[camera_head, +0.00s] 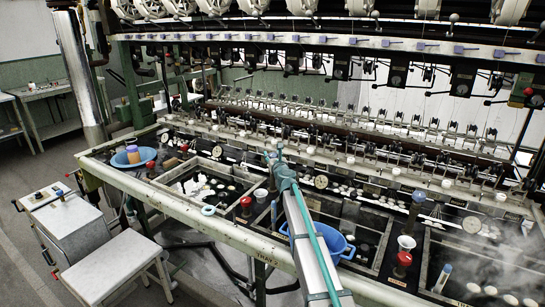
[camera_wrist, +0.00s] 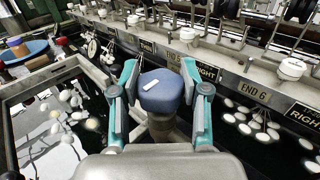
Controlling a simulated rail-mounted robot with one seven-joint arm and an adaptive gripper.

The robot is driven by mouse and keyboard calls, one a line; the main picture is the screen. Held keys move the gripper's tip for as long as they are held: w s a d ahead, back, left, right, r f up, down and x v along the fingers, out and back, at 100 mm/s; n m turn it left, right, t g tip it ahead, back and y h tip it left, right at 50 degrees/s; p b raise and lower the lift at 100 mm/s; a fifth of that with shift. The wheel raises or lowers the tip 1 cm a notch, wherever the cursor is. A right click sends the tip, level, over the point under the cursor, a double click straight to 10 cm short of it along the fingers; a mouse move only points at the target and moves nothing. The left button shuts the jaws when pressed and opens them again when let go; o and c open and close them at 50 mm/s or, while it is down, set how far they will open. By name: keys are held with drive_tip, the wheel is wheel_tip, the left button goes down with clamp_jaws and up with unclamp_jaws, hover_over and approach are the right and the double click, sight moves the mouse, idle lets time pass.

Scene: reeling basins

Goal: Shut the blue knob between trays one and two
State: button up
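The blue knob (camera_wrist: 162,92) has a rounded top with a short white mark and is in the middle of the wrist view, on a paler stem. My gripper (camera_wrist: 161,75) has its teal fingers on either side of the knob, close to its sides. I cannot tell whether they touch it or leave a thin gap. In the head view, my gripper (camera_head: 277,165) is over the bench between two dark trays, the left one (camera_head: 205,180) and the middle one (camera_head: 345,235). The knob is hidden there behind my gripper and arm.
Red knobs (camera_head: 246,203) (camera_head: 404,258) stand along the bench. A blue basin (camera_head: 333,243) sits at the middle tray and another (camera_head: 133,157) at the far left. A machine rail with white cups and END plates (camera_wrist: 250,90) runs behind. Steam rises at right.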

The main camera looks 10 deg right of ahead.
drive_tip(key=o, duration=0.4)
drive_tip(key=s+d, duration=0.1)
drive_tip(key=s, duration=1.1)
